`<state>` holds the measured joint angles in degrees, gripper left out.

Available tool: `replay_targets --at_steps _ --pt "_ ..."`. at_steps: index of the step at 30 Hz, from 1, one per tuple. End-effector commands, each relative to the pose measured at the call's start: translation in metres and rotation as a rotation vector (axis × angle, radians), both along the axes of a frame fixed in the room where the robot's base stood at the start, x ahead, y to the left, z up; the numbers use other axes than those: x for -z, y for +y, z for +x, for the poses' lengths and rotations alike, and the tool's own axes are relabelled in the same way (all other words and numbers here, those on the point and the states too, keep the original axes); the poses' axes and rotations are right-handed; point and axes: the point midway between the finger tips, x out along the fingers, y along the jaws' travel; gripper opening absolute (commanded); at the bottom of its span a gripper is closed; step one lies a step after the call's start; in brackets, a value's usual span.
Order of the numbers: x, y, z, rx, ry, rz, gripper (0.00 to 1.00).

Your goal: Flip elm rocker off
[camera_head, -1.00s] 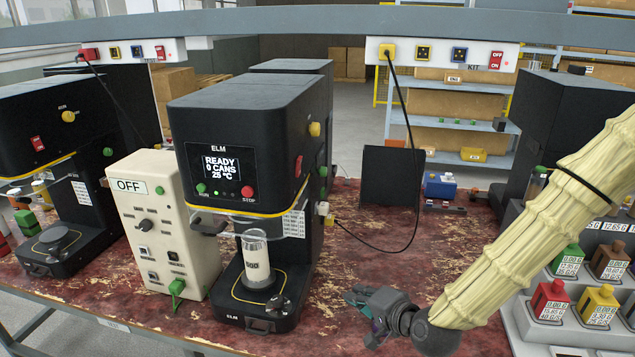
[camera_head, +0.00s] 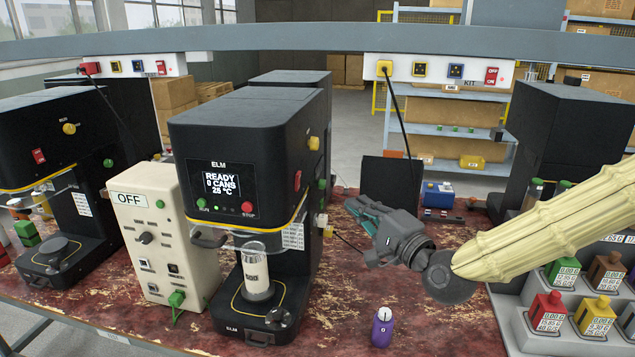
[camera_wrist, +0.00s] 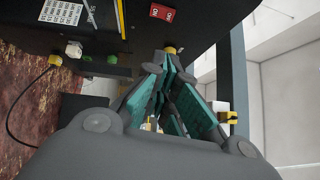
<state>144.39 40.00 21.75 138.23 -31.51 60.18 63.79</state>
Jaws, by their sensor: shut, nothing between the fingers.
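The black ELM machine (camera_head: 250,135) stands mid-table, its screen (camera_head: 215,180) lit with "READY" and "CANS". Its red rocker (camera_head: 297,181) is on the right side face, seen steeply from the side. In the wrist view the red rocker (camera_wrist: 168,13) shows white lettering at the top edge; which side is pressed I cannot tell. My gripper (camera_head: 352,207) is shut and empty, right of the machine and apart from the rocker. In the wrist view my gripper's fingertips (camera_wrist: 167,65) are together, below the rocker and in line with a yellow knob (camera_wrist: 170,48).
A yellow plug (camera_head: 328,231) with a black cable sticks out of ELM's right side. A purple bottle (camera_head: 383,327) stands at the table front. A beige control box (camera_head: 160,240) reading "OFF" is left of ELM. A similar black machine (camera_head: 50,135) also has a red rocker (camera_head: 39,156).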

Motion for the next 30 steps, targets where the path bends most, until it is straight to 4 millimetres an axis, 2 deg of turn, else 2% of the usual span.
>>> replay_targets --at_steps 8,26,30 --pt "-0.002 0.008 0.013 0.0 0.001 -0.004 0.0" --pt "-0.01 0.05 0.086 -0.001 0.001 -0.004 0.0" --pt "-0.012 0.064 0.09 -0.003 0.001 -0.003 0.0"
